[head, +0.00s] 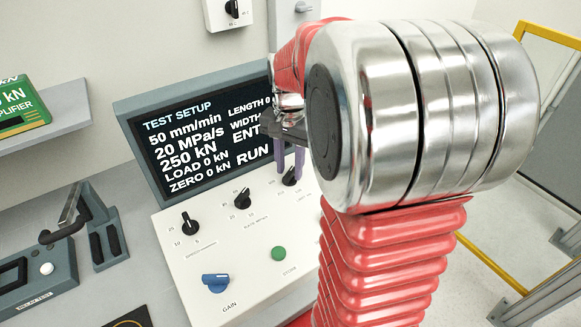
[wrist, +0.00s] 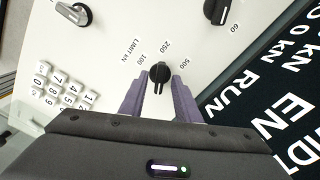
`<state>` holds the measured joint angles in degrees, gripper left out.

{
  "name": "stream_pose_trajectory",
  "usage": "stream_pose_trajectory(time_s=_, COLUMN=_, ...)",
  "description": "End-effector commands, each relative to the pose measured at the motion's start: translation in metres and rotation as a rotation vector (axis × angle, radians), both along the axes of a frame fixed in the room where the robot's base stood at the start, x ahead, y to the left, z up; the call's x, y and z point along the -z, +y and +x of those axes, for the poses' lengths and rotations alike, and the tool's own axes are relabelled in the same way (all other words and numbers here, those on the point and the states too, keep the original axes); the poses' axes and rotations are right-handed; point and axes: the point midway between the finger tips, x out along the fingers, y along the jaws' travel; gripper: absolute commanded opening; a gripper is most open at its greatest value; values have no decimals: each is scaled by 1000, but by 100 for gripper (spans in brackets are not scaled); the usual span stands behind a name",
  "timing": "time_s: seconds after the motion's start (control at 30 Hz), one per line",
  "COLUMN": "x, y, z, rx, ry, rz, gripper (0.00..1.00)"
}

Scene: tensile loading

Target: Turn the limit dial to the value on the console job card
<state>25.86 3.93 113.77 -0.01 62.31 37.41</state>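The limit dial (wrist: 159,73) is a black knob on the white console panel, marked LIMIT kN with 100, 250 and 500 around it. It also shows in the head view (head: 289,179). My gripper (wrist: 160,82) has its two purple fingers apart, one on each side of the knob, with a narrow gap visible at each side. In the head view my gripper (head: 288,172) points down at the dial. Which value the knob's pointer marks is hard to tell. The console screen (head: 205,130) reads TEST SETUP, 50 mm/min, 20 MPa/s, 250 kN; its right part is hidden by my arm.
Two other black dials (head: 190,223) (head: 242,198), a blue GAIN knob (head: 215,283) and a green button (head: 278,253) sit on the panel (head: 180,260). A keypad (wrist: 62,90) lies left of the dial in the wrist view. A lever device (head: 70,215) stands left.

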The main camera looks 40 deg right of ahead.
Motion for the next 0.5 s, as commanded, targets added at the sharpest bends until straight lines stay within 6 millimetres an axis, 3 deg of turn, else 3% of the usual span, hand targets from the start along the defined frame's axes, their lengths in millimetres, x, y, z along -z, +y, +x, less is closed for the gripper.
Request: stream_pose_trajectory(time_s=0.5, x=-82, y=0, z=1, rx=0, ry=-4, rz=-2, gripper=30)
